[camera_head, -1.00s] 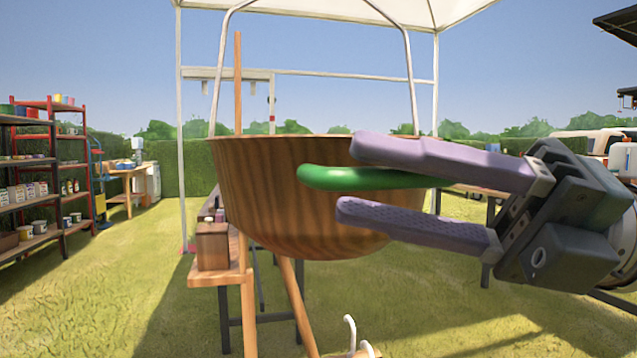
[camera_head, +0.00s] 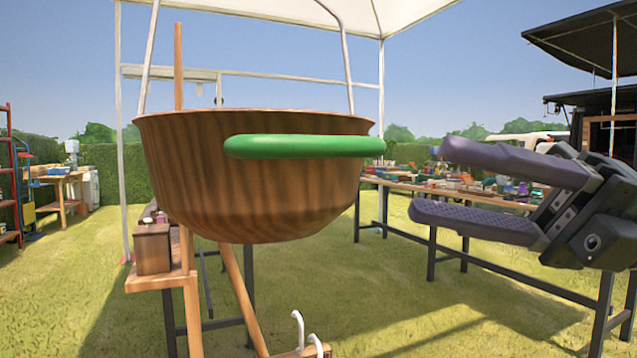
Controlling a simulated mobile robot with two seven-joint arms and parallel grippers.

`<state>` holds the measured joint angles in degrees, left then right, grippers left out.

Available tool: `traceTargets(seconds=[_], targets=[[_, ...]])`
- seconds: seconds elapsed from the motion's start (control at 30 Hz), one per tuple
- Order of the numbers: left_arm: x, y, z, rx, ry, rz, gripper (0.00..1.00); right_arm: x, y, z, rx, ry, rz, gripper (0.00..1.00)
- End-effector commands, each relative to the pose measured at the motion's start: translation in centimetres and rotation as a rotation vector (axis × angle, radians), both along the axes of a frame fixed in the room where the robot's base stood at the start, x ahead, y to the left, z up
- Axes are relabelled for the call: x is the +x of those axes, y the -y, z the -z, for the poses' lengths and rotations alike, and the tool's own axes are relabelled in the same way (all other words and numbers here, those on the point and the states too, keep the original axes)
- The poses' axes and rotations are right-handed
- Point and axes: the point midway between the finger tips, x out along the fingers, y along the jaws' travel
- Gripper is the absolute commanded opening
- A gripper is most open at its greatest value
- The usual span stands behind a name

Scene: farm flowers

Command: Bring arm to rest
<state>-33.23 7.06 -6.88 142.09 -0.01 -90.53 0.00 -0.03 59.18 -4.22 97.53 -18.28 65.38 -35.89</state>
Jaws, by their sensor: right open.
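My right gripper (camera_head: 430,180) is at the right of the head view. Its two purple-grey fingers are spread apart with nothing between them, and they point left. A wooden pot (camera_head: 255,200) with a thin metal handle hangs or stands left of centre. A green rounded bar (camera_head: 305,146) lies across the front of the pot near its rim. The fingertips are to the right of the bar's end, with a gap between. My left gripper is not in view.
A long table (camera_head: 400,184) with many small items stands behind my right gripper. A wooden stand (camera_head: 188,300) with a small brown box (camera_head: 152,249) is at the pot's left. White hooks (camera_head: 298,325) show at the bottom. Grass is open between.

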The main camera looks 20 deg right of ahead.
Motion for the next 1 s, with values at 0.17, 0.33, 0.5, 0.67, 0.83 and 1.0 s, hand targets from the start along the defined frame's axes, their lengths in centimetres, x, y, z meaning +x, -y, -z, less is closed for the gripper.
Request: traceTargets(seconds=[0.17, 0.33, 0.5, 0.67, 0.83, 1.0], targets=[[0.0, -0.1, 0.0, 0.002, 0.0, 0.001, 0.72, 0.0, 0.0, 0.0, 0.0, 0.0, 0.0, 0.47], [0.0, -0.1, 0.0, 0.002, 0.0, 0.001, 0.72, 0.5, -0.3, 0.1, 0.024, -0.023, 0.026, 0.47], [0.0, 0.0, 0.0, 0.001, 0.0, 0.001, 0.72, 3.5, -0.9, 1.1, 0.169, -0.187, 0.205, 0.47], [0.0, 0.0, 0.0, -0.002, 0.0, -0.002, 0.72, 7.0, -0.2, 4.0, 0.396, -0.484, 0.476, 0.47], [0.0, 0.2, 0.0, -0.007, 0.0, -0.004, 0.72, 8.0, 1.7, 10.5, 0.656, -0.905, 0.801, 0.47], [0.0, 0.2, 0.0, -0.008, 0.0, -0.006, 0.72, 3.9, 2.6, 18.5, 0.87, -1.362, 1.121, 0.47]])
